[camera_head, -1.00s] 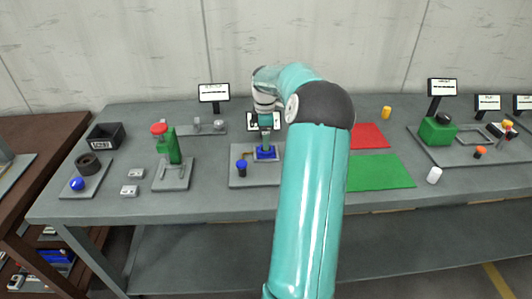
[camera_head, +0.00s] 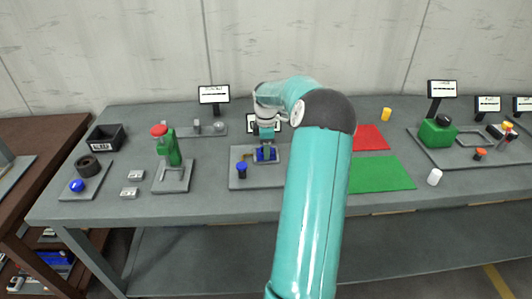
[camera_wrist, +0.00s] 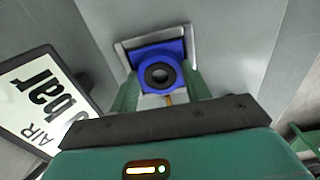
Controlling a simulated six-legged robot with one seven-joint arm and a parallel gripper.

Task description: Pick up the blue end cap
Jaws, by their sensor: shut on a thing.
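My gripper (camera_wrist: 160,90) points down over the grey fixture plate in the middle of the bench; it also shows in the head view (camera_head: 265,149). The lower fingertips are partly hidden in the wrist view.
A blue-topped dark peg (camera_head: 241,170) stands close left on the same plate (camera_head: 248,183). A small sign (camera_wrist: 42,98) stands close behind. Further left are a green device with a red top (camera_head: 166,146) and a black bin (camera_head: 106,137). A green mat (camera_head: 380,173) lies to the right.

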